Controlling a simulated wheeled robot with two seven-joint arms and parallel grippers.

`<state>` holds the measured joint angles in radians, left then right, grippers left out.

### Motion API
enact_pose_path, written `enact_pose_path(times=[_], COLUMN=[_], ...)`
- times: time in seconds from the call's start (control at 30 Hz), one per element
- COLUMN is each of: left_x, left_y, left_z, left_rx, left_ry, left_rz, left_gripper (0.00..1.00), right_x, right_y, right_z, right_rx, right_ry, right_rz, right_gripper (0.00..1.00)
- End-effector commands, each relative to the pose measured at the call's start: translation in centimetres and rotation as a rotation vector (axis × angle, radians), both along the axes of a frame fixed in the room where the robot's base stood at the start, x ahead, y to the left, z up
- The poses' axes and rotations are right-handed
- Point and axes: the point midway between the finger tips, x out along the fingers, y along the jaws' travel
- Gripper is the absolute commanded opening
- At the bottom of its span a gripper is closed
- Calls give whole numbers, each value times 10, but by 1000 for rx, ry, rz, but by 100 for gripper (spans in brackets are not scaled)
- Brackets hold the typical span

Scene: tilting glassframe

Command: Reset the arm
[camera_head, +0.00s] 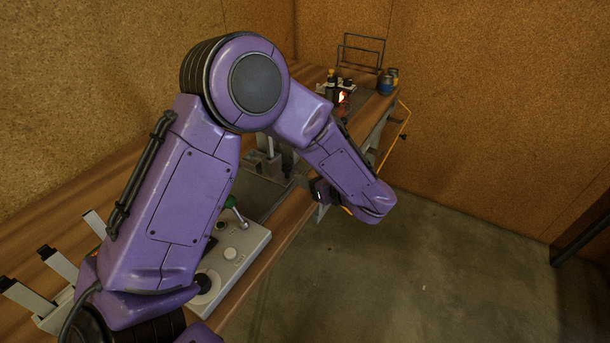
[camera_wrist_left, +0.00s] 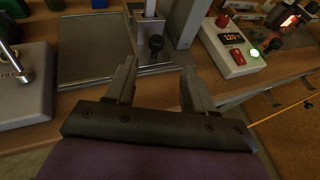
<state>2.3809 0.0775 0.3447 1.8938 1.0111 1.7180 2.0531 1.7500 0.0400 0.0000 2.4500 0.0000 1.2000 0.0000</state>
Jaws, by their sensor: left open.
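My left arm, purple, comes in from the left of the head view, bends high at the elbow and reaches down to the right over the bench. My left gripper (camera_head: 321,200) is small there and mostly hidden by the forearm. In the left wrist view, the left gripper (camera_wrist_left: 156,82) has its two dark fingers spread apart with nothing between them. It is at the front edge of the wooden bench (camera_wrist_left: 75,103), before a flat dark plate (camera_wrist_left: 95,55). My right gripper is in neither view.
A grey control box with a joystick (camera_head: 238,252) stands on the bench near my arm. A box with a display and buttons (camera_wrist_left: 229,48) stands right of the gripper. Bottles (camera_head: 388,82) and a wire rack (camera_head: 361,54) are at the far end. The floor (camera_head: 430,260) is clear.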

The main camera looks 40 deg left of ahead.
Motion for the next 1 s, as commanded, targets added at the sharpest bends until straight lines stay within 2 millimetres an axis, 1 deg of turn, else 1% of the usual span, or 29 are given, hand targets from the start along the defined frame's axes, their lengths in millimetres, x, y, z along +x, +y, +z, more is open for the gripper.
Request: enact_pose_path(times=[0.23,0.37,0.47,0.7,0.83,0.87,0.9,1.0], left_x=[0,3,8,22,27,28,27,25], left_y=[1,11,28,75,92,95,88,83], left_z=[0,-2,-9,-29,-38,-39,-38,-39], left_rx=[0,1,0,0,0,0,1,0], left_ry=[0,3,4,3,4,3,3,1], left_rz=[1,2,4,3,3,2,-9,-16], left_gripper=[54,54,54,54,54,54,54,54], right_x=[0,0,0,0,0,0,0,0], right_y=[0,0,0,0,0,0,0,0], right_z=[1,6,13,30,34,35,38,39], right_rx=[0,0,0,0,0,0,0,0], right_ry=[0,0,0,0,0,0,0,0], right_rz=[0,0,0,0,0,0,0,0], right_gripper=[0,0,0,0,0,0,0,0])
